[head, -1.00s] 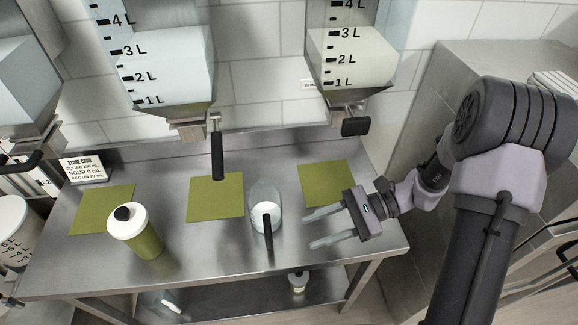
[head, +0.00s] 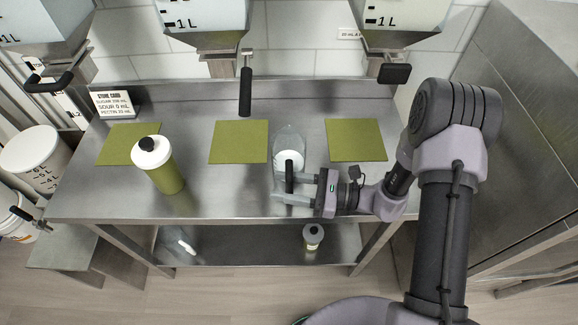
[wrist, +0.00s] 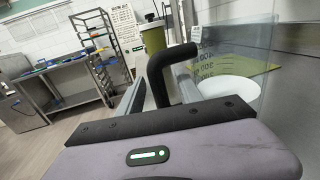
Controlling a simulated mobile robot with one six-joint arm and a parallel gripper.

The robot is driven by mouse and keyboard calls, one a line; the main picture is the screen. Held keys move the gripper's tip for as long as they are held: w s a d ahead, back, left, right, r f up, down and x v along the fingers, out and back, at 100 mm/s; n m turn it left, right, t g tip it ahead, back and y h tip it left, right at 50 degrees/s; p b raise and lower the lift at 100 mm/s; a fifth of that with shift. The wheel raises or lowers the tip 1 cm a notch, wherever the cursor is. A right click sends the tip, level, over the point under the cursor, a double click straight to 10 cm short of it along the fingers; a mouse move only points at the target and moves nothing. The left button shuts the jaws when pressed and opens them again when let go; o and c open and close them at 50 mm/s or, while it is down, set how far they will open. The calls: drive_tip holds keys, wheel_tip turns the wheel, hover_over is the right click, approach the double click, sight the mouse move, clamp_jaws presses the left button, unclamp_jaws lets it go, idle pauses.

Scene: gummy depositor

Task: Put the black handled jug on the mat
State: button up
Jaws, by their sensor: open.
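The clear jug (head: 288,140) with a black handle (head: 290,177) stands on the steel table, in front of and between the middle mat (head: 239,142) and the right mat (head: 356,140). Other green mats lie on the table, including a left mat (head: 117,146). My gripper (head: 295,187) is open at the jug, its fingers on either side of the black handle. The handle (wrist: 168,68) rises between the fingers in the wrist view, with the clear jug wall (wrist: 225,65) and white bottom behind it. I cannot tell whether a finger touches the handle.
A green bottle with a white top (head: 160,165) stands at the left of the table. Dispensers with levers (head: 246,90) hang above the back. A sign card (head: 114,103) stands at the back left. A small jar (head: 313,236) is on the lower shelf.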

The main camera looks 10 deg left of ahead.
drive_tip(key=shift+s+a, duration=0.1)
drive_tip(key=shift+a, duration=0.9)
clamp_jaws()
idle(0.6)
